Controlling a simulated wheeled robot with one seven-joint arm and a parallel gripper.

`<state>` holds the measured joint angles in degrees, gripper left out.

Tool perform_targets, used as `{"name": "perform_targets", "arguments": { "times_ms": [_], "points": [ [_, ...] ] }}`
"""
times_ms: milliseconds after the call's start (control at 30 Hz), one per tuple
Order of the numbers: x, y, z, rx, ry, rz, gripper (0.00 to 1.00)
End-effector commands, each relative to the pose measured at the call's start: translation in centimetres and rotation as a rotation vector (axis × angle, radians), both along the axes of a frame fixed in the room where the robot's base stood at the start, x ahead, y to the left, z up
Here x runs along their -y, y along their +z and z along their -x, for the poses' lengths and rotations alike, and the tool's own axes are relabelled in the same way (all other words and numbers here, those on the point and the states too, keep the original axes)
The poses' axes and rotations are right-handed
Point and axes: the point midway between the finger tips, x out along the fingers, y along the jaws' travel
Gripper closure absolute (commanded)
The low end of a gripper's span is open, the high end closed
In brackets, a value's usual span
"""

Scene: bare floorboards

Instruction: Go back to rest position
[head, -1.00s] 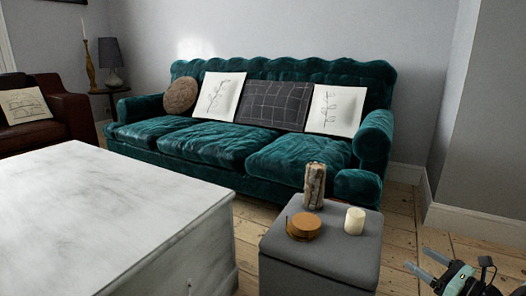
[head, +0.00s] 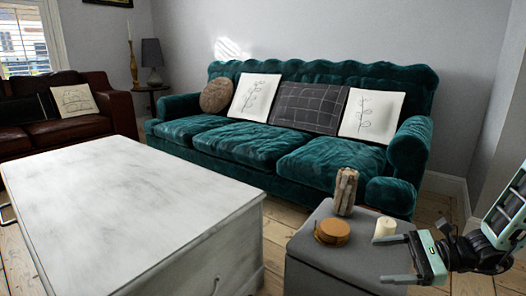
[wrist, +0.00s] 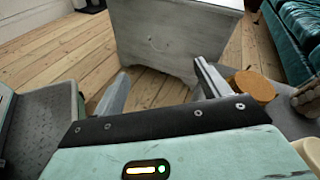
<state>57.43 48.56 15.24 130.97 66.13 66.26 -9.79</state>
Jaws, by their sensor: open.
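My gripper (head: 392,259) is at the lower right of the head view, beside and partly in front of the grey ottoman's right side. Its two fingers are spread and point left, with nothing between them. In the wrist view my open gripper (wrist: 160,85) shows its two fingers apart, with floorboards and the white chest beyond them.
A grey ottoman (head: 310,250) bears a round wooden box (head: 332,232), a cream candle (head: 385,228) and a bark-like cylinder (head: 345,191). A white chest (head: 120,205) fills the left. A green sofa (head: 265,145) stands behind. Bare floorboards (head: 275,228) lie between.

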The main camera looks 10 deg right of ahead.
Motion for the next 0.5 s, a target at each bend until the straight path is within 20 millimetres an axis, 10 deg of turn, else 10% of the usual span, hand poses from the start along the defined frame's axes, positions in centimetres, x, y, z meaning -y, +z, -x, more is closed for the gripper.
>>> {"name": "perform_targets", "arguments": {
  "times_ms": [200,500],
  "points": [
    [-10.4,3.9,3.3,0.085,0.549,0.272,0.25],
    [-18.4,7.4,10.1,0.352,1.211,0.66,0.25]
  ]
}}
